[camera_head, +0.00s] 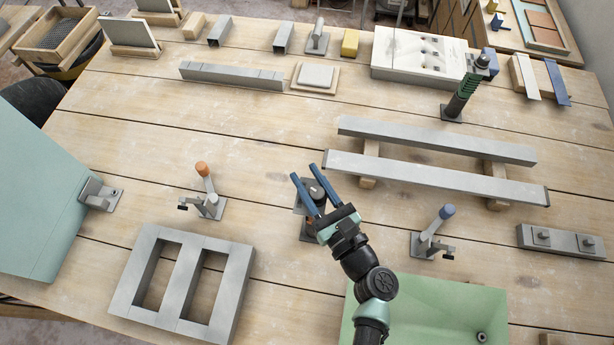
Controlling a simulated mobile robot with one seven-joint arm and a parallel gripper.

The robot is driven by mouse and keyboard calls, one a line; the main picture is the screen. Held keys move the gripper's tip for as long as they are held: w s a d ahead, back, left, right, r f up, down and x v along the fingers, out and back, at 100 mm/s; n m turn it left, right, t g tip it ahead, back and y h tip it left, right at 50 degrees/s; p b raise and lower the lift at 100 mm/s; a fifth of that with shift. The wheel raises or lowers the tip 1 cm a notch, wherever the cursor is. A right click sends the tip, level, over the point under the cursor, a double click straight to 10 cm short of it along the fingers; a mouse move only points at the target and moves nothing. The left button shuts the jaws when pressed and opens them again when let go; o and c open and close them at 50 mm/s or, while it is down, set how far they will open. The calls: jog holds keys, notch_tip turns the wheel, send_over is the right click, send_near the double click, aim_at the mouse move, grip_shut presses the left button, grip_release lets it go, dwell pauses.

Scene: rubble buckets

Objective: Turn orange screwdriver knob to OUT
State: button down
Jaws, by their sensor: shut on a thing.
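My gripper (305,175) has two blue fingers and is near the middle of the table. It is shut on a small grey rounded knob (315,189) between the fingers. The knob stands on a dark mount, and a reddish-brown part shows below it; the fingers and wrist hide much of this fixture. An orange-tipped lever (203,170) stands on a grey bracket to the left, apart from my gripper. I cannot tell whether the held knob is orange, and no OUT mark is legible.
A grey two-opening frame (236,290) lies at the front left. Long grey bars (435,178) rest on wooden blocks behind right. A green tray (440,290) is at the front. Bare table lies behind my gripper.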

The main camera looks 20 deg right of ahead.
dwell(0.3)
jog(key=c, duration=0.5)
grip_release()
jog(key=s+d+b, duration=0.1)
jog(key=s+b, duration=0.1)
jog(key=s, duration=1.1)
jog(key=shift+b, duration=0.35)
jog(key=shift+d, duration=0.1)
